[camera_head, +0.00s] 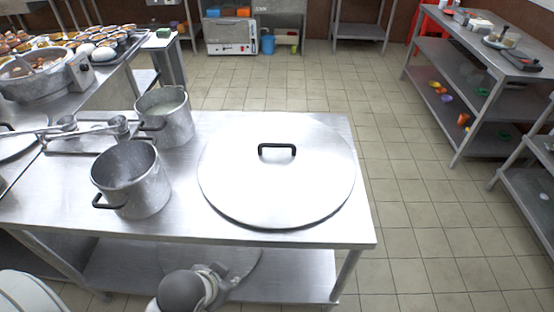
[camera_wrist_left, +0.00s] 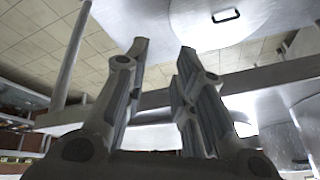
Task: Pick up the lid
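A large round steel lid (camera_head: 276,185) with a black bar handle (camera_head: 277,149) lies flat on the steel table, right of two pots. My left gripper (camera_head: 218,272) is low at the table's front, below the tabletop and well away from that handle. In the left wrist view its two fingers (camera_wrist_left: 163,50) stand apart with nothing between them. That view also shows a round metal lid with a dark handle (camera_wrist_left: 227,15) at the top right. A round metal disc (camera_head: 243,262) shows on the lower shelf, partly hidden by my gripper. My right gripper is out of view.
Two steel pots (camera_head: 133,185) (camera_head: 166,118) stand on the left of the table (camera_head: 335,233). A large pan (camera_head: 35,80) and several bowls are at the far left. Shelves (camera_head: 485,60) stand at the right. The tiled floor between is clear.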

